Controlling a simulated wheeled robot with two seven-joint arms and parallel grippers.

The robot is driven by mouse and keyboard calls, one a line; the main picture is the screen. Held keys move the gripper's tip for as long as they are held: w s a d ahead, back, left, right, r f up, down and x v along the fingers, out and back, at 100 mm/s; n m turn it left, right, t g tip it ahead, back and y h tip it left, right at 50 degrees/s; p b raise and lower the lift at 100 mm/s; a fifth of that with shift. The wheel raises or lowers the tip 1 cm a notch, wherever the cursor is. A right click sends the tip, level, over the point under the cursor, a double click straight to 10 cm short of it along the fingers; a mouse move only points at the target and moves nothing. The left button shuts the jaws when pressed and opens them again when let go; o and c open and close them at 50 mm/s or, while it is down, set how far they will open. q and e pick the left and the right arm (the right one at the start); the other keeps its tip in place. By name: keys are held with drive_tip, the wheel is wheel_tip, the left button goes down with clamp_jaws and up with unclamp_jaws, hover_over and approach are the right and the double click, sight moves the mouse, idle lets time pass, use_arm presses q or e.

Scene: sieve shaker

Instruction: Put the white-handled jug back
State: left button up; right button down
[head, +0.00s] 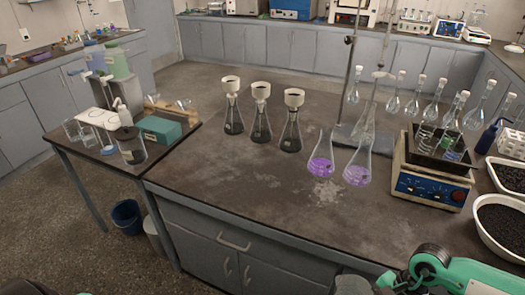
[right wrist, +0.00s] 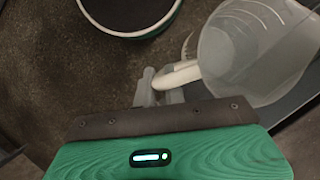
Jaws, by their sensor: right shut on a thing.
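The white-handled jug is a clear, pale vessel (right wrist: 258,55) at the upper right of the right wrist view. Its curved white handle (right wrist: 181,75) points left towards my right gripper (right wrist: 163,92), whose pale fingers are shut on it. The jug is tilted in that picture, and its inside looks empty. In the head view my right arm enters at the bottom right. A grey rounded shape at the bottom edge there may be the jug, but it is cut off. My left gripper is not in view.
A round container with a pale rim (right wrist: 98,26) and dark inside lies near the jug. The bench's front left is clear.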

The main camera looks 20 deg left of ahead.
drive_tip(key=s+d+f+n+h, duration=0.1)
drive_tip(key=d+f+n+h, duration=0.1)
drive_tip(key=d+n, duration=0.4)
drive_tip(key=shift+s+d+f+n+g+h, duration=0.2)
drive_tip(key=shift+d+f+n+g+h, duration=0.15)
drive_tip(key=shift+d+f, duration=0.5)
drive_tip(key=shift+a, duration=0.1)
